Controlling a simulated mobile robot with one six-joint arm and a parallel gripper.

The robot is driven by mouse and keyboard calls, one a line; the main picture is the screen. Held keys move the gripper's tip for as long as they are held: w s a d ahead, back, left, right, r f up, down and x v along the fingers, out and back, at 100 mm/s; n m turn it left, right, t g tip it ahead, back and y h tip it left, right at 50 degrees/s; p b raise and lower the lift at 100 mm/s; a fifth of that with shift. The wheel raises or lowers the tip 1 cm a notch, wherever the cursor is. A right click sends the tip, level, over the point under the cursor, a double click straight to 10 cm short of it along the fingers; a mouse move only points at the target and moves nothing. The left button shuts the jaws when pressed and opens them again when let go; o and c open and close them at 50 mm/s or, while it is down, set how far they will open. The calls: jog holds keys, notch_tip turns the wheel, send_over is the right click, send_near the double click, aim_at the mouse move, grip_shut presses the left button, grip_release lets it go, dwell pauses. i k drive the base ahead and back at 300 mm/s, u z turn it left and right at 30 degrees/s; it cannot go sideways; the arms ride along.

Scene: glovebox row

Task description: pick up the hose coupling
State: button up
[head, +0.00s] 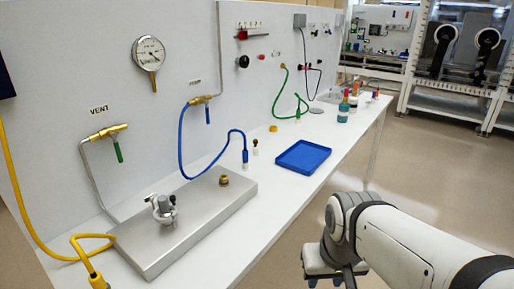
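Several hose ends are in the head view, and I cannot tell which is the task's hose coupling. A blue hose (181,140) arcs from the wall valve down to a blue end fitting (245,158) on the bench. A yellow hose (40,246) ends in a yellow fitting (97,281) at the bottom left, partly cut off. A green hose (300,98) ends farther back. A small brass fitting (223,180) sits on the steel block. My gripper (337,280) hangs at the bottom right, off the bench's front side, away from all of these. Its fingertips are cut off by the frame edge.
The steel block (185,235) carries a metal clamp fitting (164,208). An empty blue tray (303,157) lies at the bench's front edge. Small bottles (343,110) stand farther back. The white bench (262,222) is clear between block and tray. A gauge and valves line the wall.

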aim_at(245, 153)
jog(key=z, duration=1.6)
jog(key=i, duration=2.35)
jog(key=u, duration=0.2)
jog(key=k, duration=0.1)
jog(key=u, duration=3.55)
jog(key=i, duration=0.9)
